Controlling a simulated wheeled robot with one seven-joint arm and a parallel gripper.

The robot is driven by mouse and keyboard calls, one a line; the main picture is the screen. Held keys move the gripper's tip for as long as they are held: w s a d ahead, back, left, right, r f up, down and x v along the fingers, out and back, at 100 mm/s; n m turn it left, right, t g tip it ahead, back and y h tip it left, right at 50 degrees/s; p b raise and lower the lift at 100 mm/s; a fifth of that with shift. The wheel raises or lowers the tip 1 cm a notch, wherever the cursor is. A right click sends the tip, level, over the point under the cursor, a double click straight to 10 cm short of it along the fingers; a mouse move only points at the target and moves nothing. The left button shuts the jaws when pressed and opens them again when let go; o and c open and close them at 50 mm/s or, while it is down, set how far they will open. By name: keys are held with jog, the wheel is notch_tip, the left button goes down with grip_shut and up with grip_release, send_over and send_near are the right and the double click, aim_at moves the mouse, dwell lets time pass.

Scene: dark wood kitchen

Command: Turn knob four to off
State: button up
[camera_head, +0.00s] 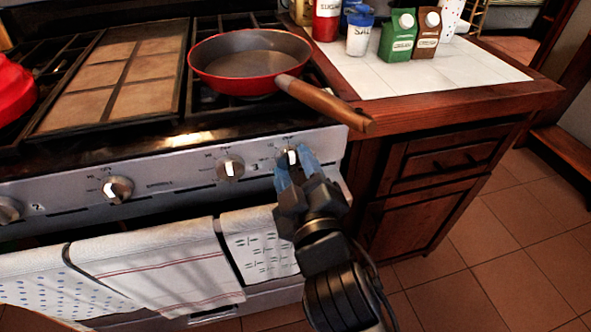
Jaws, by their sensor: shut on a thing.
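The stove's front panel (155,183) carries a row of knobs. Knob four (291,157) is the rightmost one, with a white grip piece. My gripper (292,166) is at this knob, its blue fingertips closed around it and hiding part of it. The knob's exact angle is hard to tell. The knob to its left (230,168) and the knob marked near "2" (117,189) are free of my gripper.
Towels (158,265) hang below the panel. Cartons and jars stand on the white-tiled counter (450,80) at right.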

jog(key=shift+f, duration=0.1)
dwell(0.3)
jog(key=o, duration=1.1)
jog(key=shift+c, duration=0.2)
jog(key=v, duration=0.7)
jog(key=shift+s, duration=0.4)
jog(key=shift+d, duration=0.15)
jog(key=s+d+f+m+g+h+p, duration=0.15)
jog(key=s+d+m+p, duration=0.4)
jog(key=s+d, duration=0.65)
jog(key=s+d+r+m+h+p, duration=0.1)
jog(key=s+d+r+m+p, duration=0.1)
jog(key=s, duration=0.7)
jog(key=s+d+r+m+g+h+p, duration=0.1)
jog(key=s+d+r+m, duration=0.3)
jog(key=s, duration=0.5)
notch_tip(320, 180, up, 2)
jog(key=shift+s+d+r+m+h+p, duration=0.1)
jog(key=shift+s+d+m+h+p, duration=0.2)
jog(key=shift+d+h+p, duration=0.65)
